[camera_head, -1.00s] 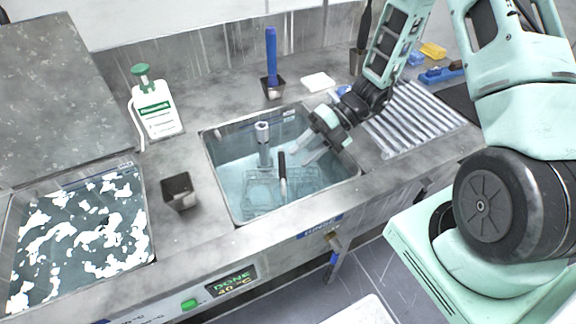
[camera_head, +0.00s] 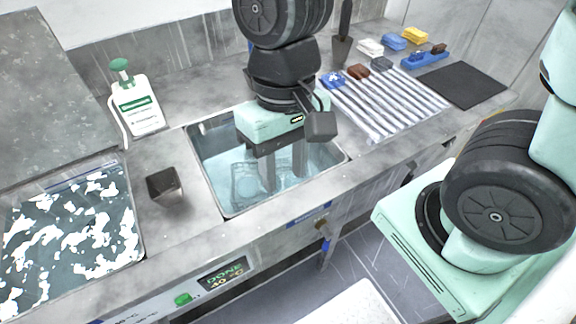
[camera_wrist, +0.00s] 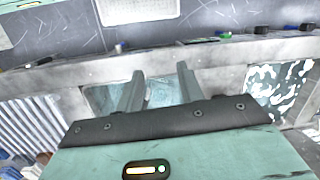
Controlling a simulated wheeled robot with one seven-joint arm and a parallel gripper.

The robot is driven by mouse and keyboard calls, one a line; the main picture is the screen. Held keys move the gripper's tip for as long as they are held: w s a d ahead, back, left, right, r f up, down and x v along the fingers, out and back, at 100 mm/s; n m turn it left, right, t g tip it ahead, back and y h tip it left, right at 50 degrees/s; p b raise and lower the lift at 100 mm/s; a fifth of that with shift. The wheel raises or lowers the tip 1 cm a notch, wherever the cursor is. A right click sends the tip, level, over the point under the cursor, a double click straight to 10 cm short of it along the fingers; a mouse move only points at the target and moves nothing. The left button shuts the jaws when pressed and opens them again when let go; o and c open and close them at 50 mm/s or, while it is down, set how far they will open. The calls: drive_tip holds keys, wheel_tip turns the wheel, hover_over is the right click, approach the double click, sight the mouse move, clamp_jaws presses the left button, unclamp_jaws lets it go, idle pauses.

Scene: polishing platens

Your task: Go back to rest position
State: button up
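My gripper (camera_head: 284,168) hangs pointing down over the water-filled sink (camera_head: 212,187) in the head view. In the wrist view my gripper's (camera_wrist: 160,88) two fingers stand apart, with nothing between them, so it is open. The sink's water (camera_wrist: 164,92) shows behind the fingers there. A wire basket (camera_head: 247,184) sits in the sink, left of the fingers. My arm hides the back of the sink and part of the counter behind it.
A bath with white foam (camera_head: 75,235), a dark cup (camera_head: 165,186) and a white bottle (camera_head: 138,108) lie to the left. A ribbed drain rack (camera_head: 390,103), coloured blocks (camera_head: 415,36) and a black mat (camera_head: 460,86) lie to the right.

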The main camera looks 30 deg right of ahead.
drive_tip(key=n, duration=0.2)
drive_tip(key=s+r+n+t, duration=0.1)
drive_tip(key=n, duration=0.1)
drive_tip(key=s+n, duration=0.1)
drive_tip(key=n, duration=0.1)
drive_tip(key=shift+a+r+t+h, duration=0.25)
drive_tip(key=shift+a+t+h, duration=0.05)
drive_tip(key=shift+t, duration=0.1)
